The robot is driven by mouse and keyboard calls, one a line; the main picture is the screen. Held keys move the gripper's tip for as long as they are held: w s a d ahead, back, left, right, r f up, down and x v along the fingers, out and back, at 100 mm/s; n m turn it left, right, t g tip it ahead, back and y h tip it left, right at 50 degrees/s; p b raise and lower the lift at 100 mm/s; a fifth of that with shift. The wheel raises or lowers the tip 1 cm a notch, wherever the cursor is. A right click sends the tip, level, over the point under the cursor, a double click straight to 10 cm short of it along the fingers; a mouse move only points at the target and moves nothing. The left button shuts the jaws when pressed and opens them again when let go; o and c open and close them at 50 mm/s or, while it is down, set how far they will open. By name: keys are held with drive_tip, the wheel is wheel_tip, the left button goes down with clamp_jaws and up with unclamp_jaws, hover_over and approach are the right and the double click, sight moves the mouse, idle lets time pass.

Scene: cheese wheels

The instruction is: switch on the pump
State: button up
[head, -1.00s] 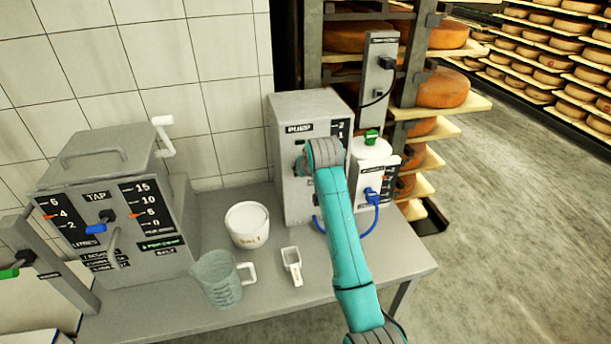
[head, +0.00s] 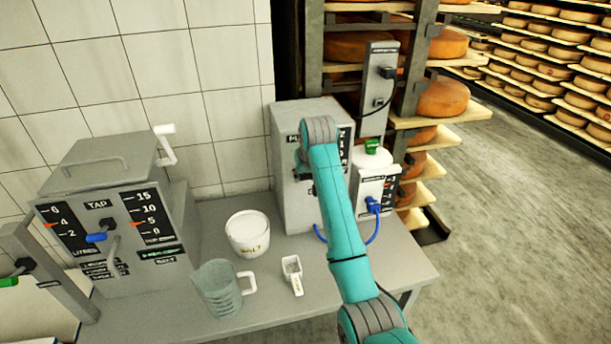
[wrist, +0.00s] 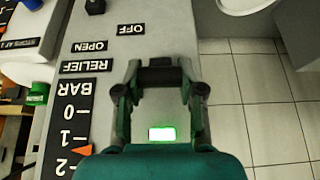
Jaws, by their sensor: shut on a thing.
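The pump (head: 296,200) is a grey box at the back of the bench, its front partly hidden by my arm in the head view. In the wrist view its panel (wrist: 105,20) appears upside down, with OFF, OPEN, RELIEF and BAR labels. A small green light (wrist: 161,134) glows on it. A black switch knob (wrist: 160,77) lies between the fingertips of my gripper (wrist: 160,70), which is shut on it. My gripper is mostly hidden behind my wrist in the head view. An orange pointer (wrist: 82,150) sits between 1 and 2 on the BAR scale.
A salt tub (head: 247,236), a clear jug (head: 217,290) and a small scoop (head: 292,272) stand on the bench (head: 260,316) left of my arm. A tap vat (head: 110,215) stands at the left. A white container (head: 372,190) and blue hose are right of the pump.

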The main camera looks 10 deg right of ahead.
drive_tip(key=o, duration=1.2)
drive_tip(key=v, duration=1.2)
